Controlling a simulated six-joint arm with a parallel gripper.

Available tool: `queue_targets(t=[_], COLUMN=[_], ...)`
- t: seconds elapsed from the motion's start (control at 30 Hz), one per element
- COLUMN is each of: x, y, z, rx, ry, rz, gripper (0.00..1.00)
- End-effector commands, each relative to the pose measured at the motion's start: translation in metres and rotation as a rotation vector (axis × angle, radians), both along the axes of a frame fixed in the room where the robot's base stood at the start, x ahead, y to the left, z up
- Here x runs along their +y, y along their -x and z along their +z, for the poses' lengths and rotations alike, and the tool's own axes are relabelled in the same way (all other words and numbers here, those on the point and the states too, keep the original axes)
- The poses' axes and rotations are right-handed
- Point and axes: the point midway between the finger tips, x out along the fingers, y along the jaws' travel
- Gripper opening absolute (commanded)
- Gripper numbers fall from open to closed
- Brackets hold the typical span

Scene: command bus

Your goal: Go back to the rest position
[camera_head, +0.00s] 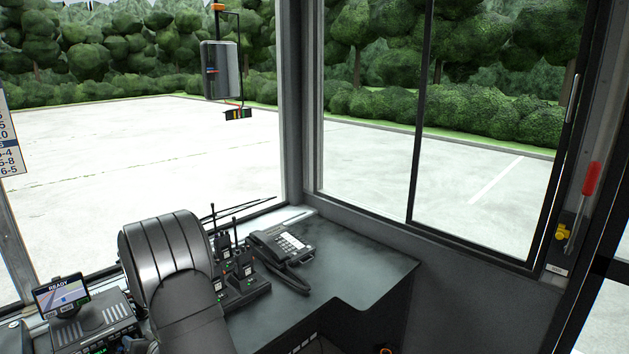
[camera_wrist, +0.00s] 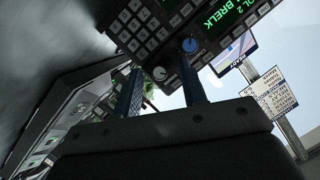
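My gripper (camera_wrist: 160,82) shows in the wrist view, with two dark fingers standing apart and nothing seen held between them. Beyond the fingers is a black control panel (camera_wrist: 150,20) with a keypad, knobs and green lit text. The panel looks close beyond the fingertips, but I cannot tell the gap. In the head view my dark arm bulks up at the lower left, and my gripper is not clearly seen there.
In the head view, a READY screen (camera_head: 62,294) and a console (camera_head: 108,326) stand left of my arm. Handheld radios in a charger (camera_head: 247,291) and a corded phone (camera_head: 284,246) sit to its right on the dark desk (camera_head: 350,267). The desk's right part is clear. Windows enclose the cab.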

Motion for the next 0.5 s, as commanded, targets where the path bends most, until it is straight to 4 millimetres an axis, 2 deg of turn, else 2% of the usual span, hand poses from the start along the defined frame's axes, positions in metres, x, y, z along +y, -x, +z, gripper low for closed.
queue_targets(t=[0.5], x=[0.002], y=[0.0023], z=[0.0013], rx=[-0.228], ry=[0.228], rz=[0.001], gripper=[0.39])
